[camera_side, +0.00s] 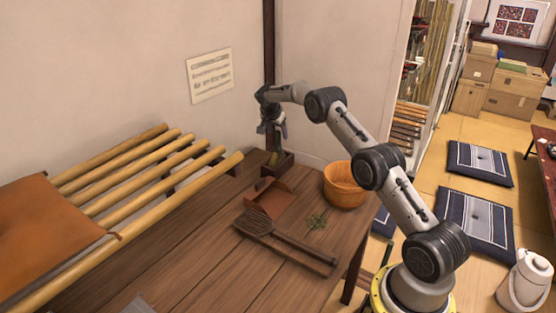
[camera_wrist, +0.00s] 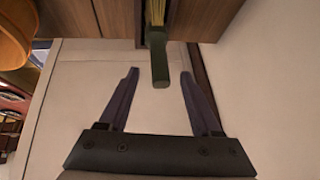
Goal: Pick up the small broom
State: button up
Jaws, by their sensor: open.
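The small broom (camera_wrist: 158,57) shows in the wrist view with a dark green handle and yellow bristles toward the top of the picture. It stands in a small dark wooden box (camera_side: 278,168) at the wall end of the table. My gripper (camera_wrist: 159,72) is open, with one dark finger on each side of the handle's end and visible gaps between. In the side view my gripper (camera_side: 273,140) is over the box, and the broom there is small and partly hidden. The lower bristles are hidden in the box.
A brown dustpan-like tray (camera_side: 270,200), a dark slatted paddle (camera_side: 258,222), a green sprig (camera_side: 316,221) and a wooden tub (camera_side: 345,184) are on the table (camera_side: 205,268). A bamboo rack (camera_side: 200,163) is at left. The wall (camera_side: 325,70) is close behind the box.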

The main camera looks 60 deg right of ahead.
aim_at(280, 137)
jog(key=shift+x, duration=2.35)
jog(key=shift+d+r, duration=0.1)
grip_shut()
